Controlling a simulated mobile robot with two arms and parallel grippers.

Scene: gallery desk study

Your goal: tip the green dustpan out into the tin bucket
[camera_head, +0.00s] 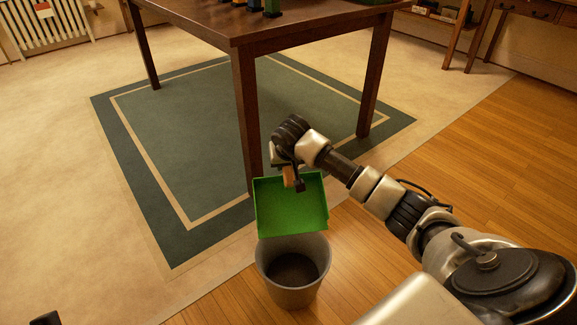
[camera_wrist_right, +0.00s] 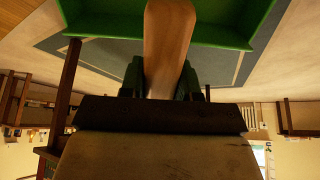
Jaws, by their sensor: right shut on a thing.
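The green dustpan (camera_head: 290,212) is above the far rim of the tin bucket (camera_head: 292,290), tilted with its front edge low toward the bucket. I see nothing lying on its green surface. My right gripper (camera_head: 293,182) is shut on its wooden handle (camera_head: 289,176). In the right wrist view the handle (camera_wrist_right: 168,40) runs between the fingers (camera_wrist_right: 162,82) and the green dustpan (camera_wrist_right: 105,22) shows at the top. The grey bucket stands upright on the floor; its inside looks dark, and its contents cannot be made out. A dark tip (camera_head: 46,318), probably my left gripper, shows at the bottom left edge.
A wooden table (camera_head: 240,40) stands just behind the bucket, one leg (camera_head: 245,120) close to the dustpan. A green rug (camera_head: 180,150) lies beneath it. Wood floor (camera_head: 440,160) on the right and pale carpet (camera_head: 60,200) on the left are clear.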

